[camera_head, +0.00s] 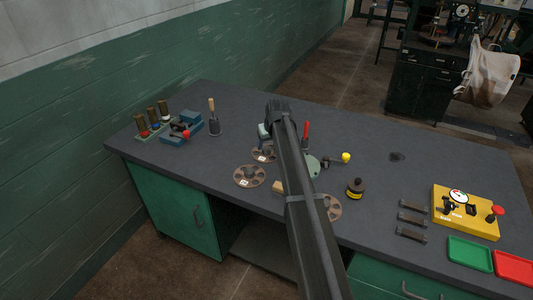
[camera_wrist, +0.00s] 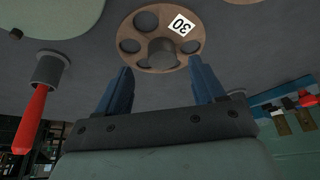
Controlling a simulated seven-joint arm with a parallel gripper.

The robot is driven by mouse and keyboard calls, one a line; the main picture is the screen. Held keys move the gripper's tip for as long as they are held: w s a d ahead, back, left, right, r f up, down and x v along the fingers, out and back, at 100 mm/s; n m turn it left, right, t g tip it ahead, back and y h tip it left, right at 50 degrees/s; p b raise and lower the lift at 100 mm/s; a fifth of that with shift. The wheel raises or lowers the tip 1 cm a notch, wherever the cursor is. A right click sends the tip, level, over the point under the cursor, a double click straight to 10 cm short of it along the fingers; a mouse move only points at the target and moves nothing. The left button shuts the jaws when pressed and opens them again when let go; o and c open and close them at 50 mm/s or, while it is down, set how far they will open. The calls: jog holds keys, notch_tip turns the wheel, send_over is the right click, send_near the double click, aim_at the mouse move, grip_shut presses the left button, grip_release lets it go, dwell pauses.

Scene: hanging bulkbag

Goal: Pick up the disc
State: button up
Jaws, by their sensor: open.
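A brown disc (camera_wrist: 137,48) with round holes, a grey central hub and a white tag reading 30 lies flat on the bench. My gripper (camera_wrist: 160,78) is open and empty, with its two blue fingers apart on the near side of the hub, apart from it in the picture. In the head view this seems to be the farther disc (camera_head: 264,153), beside the end of my arm. A second similar disc (camera_head: 249,176) lies nearer the front edge. A third (camera_head: 332,208) is partly hidden behind my arm. My fingertips are hard to see in the head view.
A red-handled tool (camera_wrist: 33,115) stands upright left of my gripper, near a pale green round plate (camera_wrist: 65,15). A yellow-knobbed lever (camera_head: 346,157), dark weight (camera_head: 355,188) and yellow gauge box (camera_head: 466,212) are to the right. A blue vise (camera_head: 181,132) is left.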

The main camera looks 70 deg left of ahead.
aim_at(267, 148)
jog(key=x, duration=0.3)
jog(key=shift+s+a+f, duration=0.1)
jog(key=shift+s+f, duration=0.1)
grip_shut()
dwell(0.5)
